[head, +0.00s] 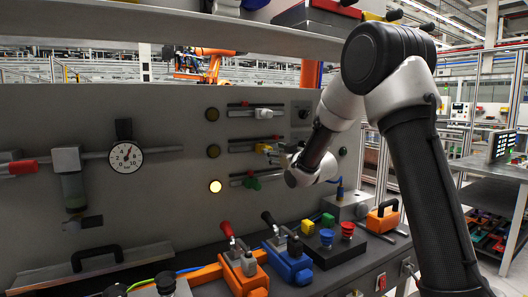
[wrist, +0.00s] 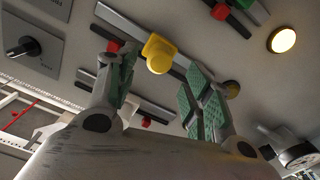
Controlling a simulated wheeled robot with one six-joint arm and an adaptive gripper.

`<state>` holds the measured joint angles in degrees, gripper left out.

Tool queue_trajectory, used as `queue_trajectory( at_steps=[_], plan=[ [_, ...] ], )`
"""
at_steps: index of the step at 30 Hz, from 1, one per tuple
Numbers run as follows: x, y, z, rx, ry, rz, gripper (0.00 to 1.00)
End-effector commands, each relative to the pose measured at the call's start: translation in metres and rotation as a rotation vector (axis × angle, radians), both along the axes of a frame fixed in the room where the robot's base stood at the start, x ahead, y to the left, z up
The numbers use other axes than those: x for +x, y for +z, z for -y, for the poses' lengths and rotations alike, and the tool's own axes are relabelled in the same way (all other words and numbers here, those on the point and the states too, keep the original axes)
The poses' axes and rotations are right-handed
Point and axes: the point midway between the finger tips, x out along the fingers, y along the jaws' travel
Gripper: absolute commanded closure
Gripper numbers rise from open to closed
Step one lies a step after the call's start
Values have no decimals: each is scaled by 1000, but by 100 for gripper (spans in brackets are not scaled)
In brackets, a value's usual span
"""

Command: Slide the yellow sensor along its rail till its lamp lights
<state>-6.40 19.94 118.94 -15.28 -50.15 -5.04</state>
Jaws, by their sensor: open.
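The yellow sensor (head: 262,147) sits on the middle rail of the grey panel; the wrist view shows it (wrist: 158,52) between my fingertips, with a gap on both sides. My gripper (wrist: 157,82) is open, its green-padded fingers to either side of the sensor. In the head view my gripper (head: 282,155) is at the panel, partly hidden by my wrist. The middle lamp (head: 213,151), left of the yellow sensor's rail, is dark; in the wrist view it (wrist: 232,88) is partly behind the right finger.
The green sensor (head: 252,182) is on the lower rail, beside a lit lamp (head: 215,186). A whitish sensor (head: 264,113) is on the upper rail, beside a dark lamp (head: 212,114). A knob (wrist: 22,47) is near the rails. Levers (head: 228,230) stand on the bench below.

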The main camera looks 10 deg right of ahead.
Motion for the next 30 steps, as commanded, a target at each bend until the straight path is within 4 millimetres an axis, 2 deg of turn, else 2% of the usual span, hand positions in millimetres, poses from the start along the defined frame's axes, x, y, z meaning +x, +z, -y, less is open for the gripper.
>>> queue_trajectory(
  at_steps=[6,12,22,23,30],
  plan=[
    [36,-1,-12,-2,0,-3,49],
    [59,-1,-20,-2,0,-3,49],
    [65,-1,-21,-1,-1,-5,49],
    [65,-1,-21,-1,-1,-5,51],
    [65,-1,-21,-1,-1,-5,95]
  ],
)
